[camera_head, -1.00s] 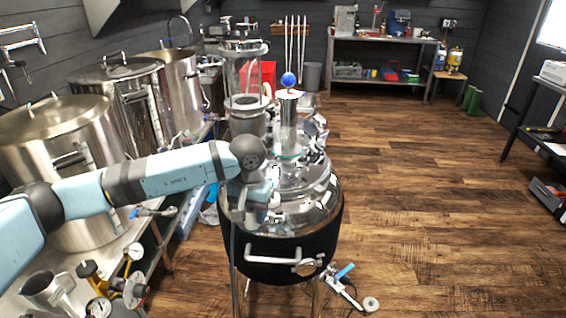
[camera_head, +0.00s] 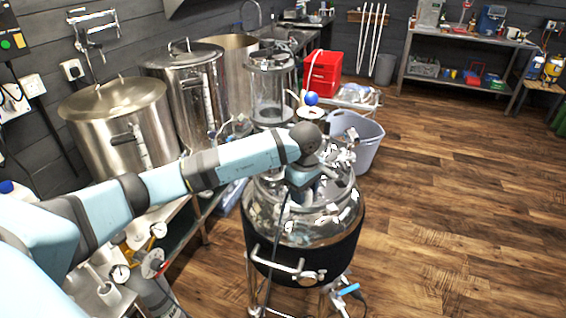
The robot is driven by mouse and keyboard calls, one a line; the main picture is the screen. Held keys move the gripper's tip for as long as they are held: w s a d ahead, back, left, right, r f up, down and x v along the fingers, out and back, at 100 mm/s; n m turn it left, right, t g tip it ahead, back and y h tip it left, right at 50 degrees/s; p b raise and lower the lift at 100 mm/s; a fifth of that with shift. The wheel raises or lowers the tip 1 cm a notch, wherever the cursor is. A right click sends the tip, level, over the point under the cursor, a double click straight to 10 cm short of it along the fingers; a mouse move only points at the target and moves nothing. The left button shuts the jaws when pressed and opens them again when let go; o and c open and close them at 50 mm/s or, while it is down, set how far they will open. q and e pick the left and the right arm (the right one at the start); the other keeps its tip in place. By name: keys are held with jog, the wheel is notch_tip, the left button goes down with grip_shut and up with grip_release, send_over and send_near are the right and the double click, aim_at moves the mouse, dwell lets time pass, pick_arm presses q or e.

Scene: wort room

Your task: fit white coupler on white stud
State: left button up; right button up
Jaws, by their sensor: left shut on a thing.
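My left gripper (camera_head: 303,181) reaches in from the left, pointing down over the shiny domed lid of the steel vessel (camera_head: 306,230). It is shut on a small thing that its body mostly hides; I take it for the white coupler. A dark hose or cable hangs below the gripper, down the vessel's front. I cannot pick out the white stud among the bright fittings on the lid, and I cannot tell whether anything touches it. My right gripper is not in view.
A glass cylinder (camera_head: 273,92) and a column topped by a blue ball (camera_head: 311,98) rise behind my wrist. Steel pots (camera_head: 118,125) stand on the left bench. A grey tub (camera_head: 367,140) stands behind the vessel. The wooden floor (camera_head: 460,200) at right is clear.

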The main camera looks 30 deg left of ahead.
aim_at(281, 204)
pick_arm(q)
jog(key=a+n+p, duration=0.1)
jog(key=a+n, duration=0.1)
jog(key=n, duration=0.1)
jog(key=a+r+n+p, duration=0.1)
jog(key=a+n, duration=0.1)
jog(key=n, duration=0.1)
jog(key=s+a+n+p, duration=0.1)
jog(key=a+n+p, duration=0.1)
jog(key=n, duration=0.1)
jog(key=shift+r+n, duration=0.35)
jog(key=shift+n, duration=0.05)
jog(key=shift+a+n, duration=0.25)
jog(key=shift+n, duration=0.15)
jog(key=shift+a+f+n, duration=0.1)
jog(key=shift+f+n, duration=0.2)
jog(key=shift+f, duration=0.05)
jog(key=shift+f+b, duration=1.15)
jog(key=shift+f, duration=0.75)
jog(key=shift+f+b, duration=0.3)
jog(key=shift+f, duration=0.45)
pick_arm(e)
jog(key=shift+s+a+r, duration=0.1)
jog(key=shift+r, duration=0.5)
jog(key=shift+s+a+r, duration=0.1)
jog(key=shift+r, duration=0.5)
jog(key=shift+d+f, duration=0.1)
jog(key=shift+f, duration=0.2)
